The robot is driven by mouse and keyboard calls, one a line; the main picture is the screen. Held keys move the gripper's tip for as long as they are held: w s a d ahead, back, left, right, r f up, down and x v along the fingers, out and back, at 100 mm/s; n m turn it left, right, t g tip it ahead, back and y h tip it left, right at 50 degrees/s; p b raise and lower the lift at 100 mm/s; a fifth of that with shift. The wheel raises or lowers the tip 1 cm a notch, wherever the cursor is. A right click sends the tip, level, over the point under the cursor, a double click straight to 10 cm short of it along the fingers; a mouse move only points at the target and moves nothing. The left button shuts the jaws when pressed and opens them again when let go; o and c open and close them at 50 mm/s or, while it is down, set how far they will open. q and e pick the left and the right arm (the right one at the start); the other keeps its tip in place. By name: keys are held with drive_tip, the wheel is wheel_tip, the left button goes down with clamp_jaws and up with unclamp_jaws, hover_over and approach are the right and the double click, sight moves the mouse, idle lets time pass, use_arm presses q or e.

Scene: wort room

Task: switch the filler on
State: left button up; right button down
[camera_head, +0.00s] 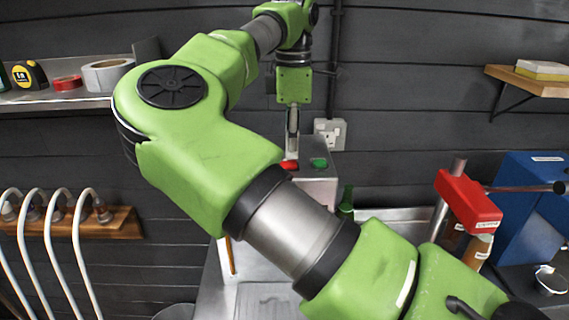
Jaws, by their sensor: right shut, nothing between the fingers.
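A grey metal box (316,188) stands against the back wall, with a green button (320,163) and a red button (289,165) on its top; I take it to be the filler. My right gripper (292,154) points down with its fingers shut and empty. Its tips are over the box's top, close to the red button and left of the green one; I cannot tell whether they touch. My green right arm covers the box's lower left. My left gripper is not in view.
A wall socket (330,133) sits behind the box. A red-headed device (468,202) and a blue machine (530,220) stand at the right. A shelf (60,103) with tape rolls and a rack of curved white hoses (85,225) are at the left.

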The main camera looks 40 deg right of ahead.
drive_tip(key=shift+f+b, duration=0.55)
drive_tip(key=shift+f, duration=0.25)
drive_tip(key=shift+r, duration=0.1)
drive_tip(key=shift+r+p, duration=2.8)
drive_tip(key=shift+r, duration=0.65)
